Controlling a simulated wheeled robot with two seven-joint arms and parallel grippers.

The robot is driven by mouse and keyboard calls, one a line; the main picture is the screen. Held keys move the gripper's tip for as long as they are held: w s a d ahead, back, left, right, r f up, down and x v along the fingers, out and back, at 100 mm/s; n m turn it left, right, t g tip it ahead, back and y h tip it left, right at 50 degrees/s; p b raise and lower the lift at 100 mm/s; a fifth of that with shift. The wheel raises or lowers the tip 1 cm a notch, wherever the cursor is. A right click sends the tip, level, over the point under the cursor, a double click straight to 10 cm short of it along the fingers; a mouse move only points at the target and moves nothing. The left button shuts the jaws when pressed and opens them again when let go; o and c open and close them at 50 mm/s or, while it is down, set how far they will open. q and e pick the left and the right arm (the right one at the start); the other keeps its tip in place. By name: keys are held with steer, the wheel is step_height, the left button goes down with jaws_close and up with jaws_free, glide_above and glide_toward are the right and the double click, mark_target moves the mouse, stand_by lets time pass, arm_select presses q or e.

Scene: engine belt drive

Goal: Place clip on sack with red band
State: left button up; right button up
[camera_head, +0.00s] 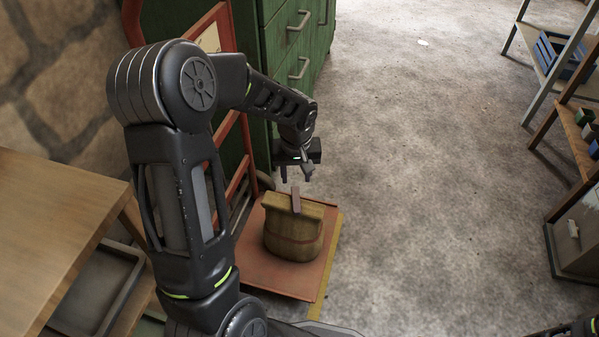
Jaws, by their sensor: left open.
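The sack with the red band (288,247) is tan and stands upright on a flat reddish platform. Its thin dark red band runs around the body. A small pinkish-brown clip (296,199) stands upright at the sack's folded top edge, and its lower part overlaps the near side of the fold. My left gripper (297,175) is open just above and behind the clip, pointing down. It looks apart from the clip, though the gap is small.
The reddish platform (265,275) has a yellow right edge. A green drawer cabinet (300,45) and a red frame stand behind. A wooden table (50,215) is at left, and shelves with bins (585,130) are at right. The floor between is clear.

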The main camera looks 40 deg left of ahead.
stand_by(0.3)
arm_select(q)
steer(key=s+d+f+m+h, duration=0.2)
steer(key=s+d+f, duration=0.1)
steer(key=d+f, duration=0.5)
steer(key=s+d+f+m+h, duration=0.25)
steer(key=d+f, duration=0.35)
steer(key=d, duration=0.4)
steer(key=s+d+f+m, duration=0.1)
steer(key=s+d+f, duration=0.5)
steer(key=s+d, duration=0.3)
steer(key=shift+s+d+f, duration=0.4)
steer(key=shift+s, duration=0.75)
steer(key=shift+h, duration=0.25)
steer(key=shift+c, duration=0.7)
